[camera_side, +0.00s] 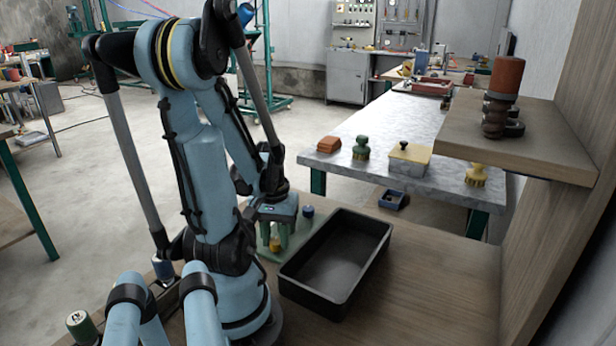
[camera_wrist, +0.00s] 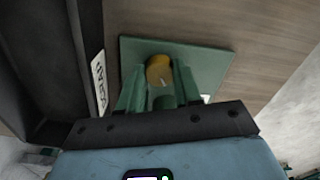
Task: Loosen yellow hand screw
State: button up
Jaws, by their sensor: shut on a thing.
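The yellow hand screw (camera_side: 275,243) stands on a green base plate (camera_side: 262,251) beside the black tray. In the wrist view, the screw (camera_wrist: 159,69) shows as a rounded yellow knob over the green plate (camera_wrist: 215,58). My gripper (camera_side: 275,238) points down over the plate, with its fingers on either side of the screw. In the wrist view, the green fingers of my gripper (camera_wrist: 160,80) are shut on the knob. The lower part of the screw and the exact contact are hidden.
A black open tray (camera_side: 337,262) stands close to the right of the plate and looks empty. A small blue-topped piece (camera_side: 307,214) is near my gripper. A wooden shelf (camera_side: 515,150) juts out at the right. The wooden bench right of the tray is clear.

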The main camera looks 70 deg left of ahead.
aim_at(279, 241)
jog(key=o, duration=1)
jog(key=shift+o, duration=0.2)
notch_tip(279, 241, up, 12)
dwell(0.4)
jog(key=w+d+f+m+t+y, duration=0.1)
jog(key=w+d+m+t, duration=0.15)
jog(key=w, duration=0.35)
jog(key=w+d+m+t+y, duration=0.1)
jog(key=w+d+m, duration=0.3)
jog(key=w, duration=0.2)
jog(key=w+d+m+t+h, duration=0.2)
jog(key=w+d+m, duration=0.4)
jog(key=d, duration=0.6)
jog(key=shift+w+d+r+t, duration=0.25)
jog(key=shift+w+r+t, duration=0.1)
jog(key=shift+t, duration=0.5)
